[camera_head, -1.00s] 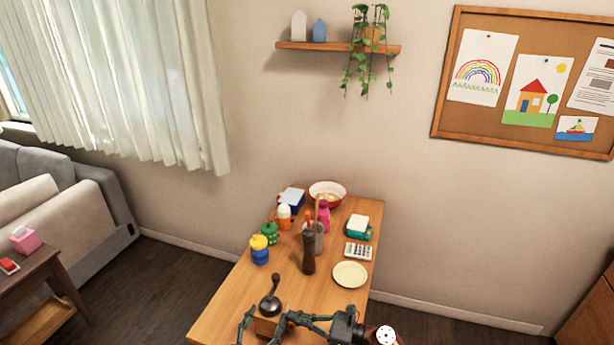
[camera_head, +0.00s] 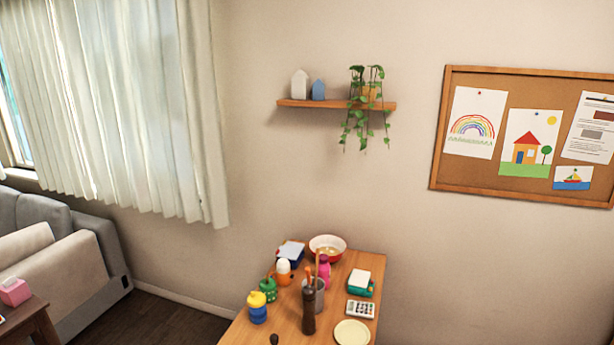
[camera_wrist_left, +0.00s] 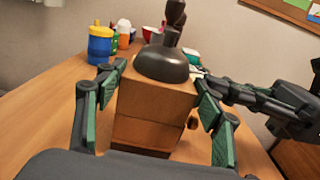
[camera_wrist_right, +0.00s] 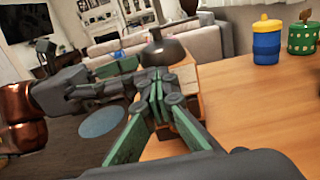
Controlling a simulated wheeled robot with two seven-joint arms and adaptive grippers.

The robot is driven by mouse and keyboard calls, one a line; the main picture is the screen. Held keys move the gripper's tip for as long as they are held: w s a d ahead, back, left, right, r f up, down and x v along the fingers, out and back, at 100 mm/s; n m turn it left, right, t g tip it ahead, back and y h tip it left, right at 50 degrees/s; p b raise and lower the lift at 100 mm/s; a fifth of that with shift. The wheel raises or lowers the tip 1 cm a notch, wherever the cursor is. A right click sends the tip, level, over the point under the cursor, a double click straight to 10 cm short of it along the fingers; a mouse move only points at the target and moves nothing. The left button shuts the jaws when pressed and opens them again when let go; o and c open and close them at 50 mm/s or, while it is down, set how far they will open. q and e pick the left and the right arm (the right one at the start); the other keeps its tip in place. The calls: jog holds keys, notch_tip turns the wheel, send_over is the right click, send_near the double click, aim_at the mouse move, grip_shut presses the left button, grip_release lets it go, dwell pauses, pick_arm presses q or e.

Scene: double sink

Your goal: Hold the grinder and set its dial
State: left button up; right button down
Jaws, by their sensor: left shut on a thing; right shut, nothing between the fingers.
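The grinder (camera_wrist_left: 155,100) is a wooden box with a dark metal dome (camera_wrist_left: 162,65) on top; it also shows in the right wrist view (camera_wrist_right: 187,76). My left gripper (camera_wrist_left: 158,75) has one finger on each side of the box and is shut on it. A small brown knob (camera_wrist_left: 192,122) shows low at the box's right side; I cannot tell whether it is the dial. My right gripper (camera_wrist_right: 158,82) is shut and empty, its tips close beside the grinder; contact is unclear. In the head view only a dark knob (camera_head: 274,339) shows at the bottom edge.
The wooden table (camera_head: 285,320) holds a dark pepper mill (camera_head: 308,312), a yellow-and-blue cup (camera_head: 257,308), a green cup (camera_wrist_right: 301,38), a pale plate (camera_head: 352,332), a calculator (camera_head: 361,308) and a red bowl (camera_head: 327,245) behind the grinder. Bare tabletop lies between the grinder and the cups.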

jog(key=shift+w+d+f, duration=0.2)
jog(key=shift+w, duration=0.2)
jog(key=shift+r, duration=0.1)
jog(key=v, duration=0.4)
jog(key=r+v, duration=0.1)
jog(key=v, duration=0.1)
dwell(0.5)
pick_arm(q)
jog(key=o, duration=1.3)
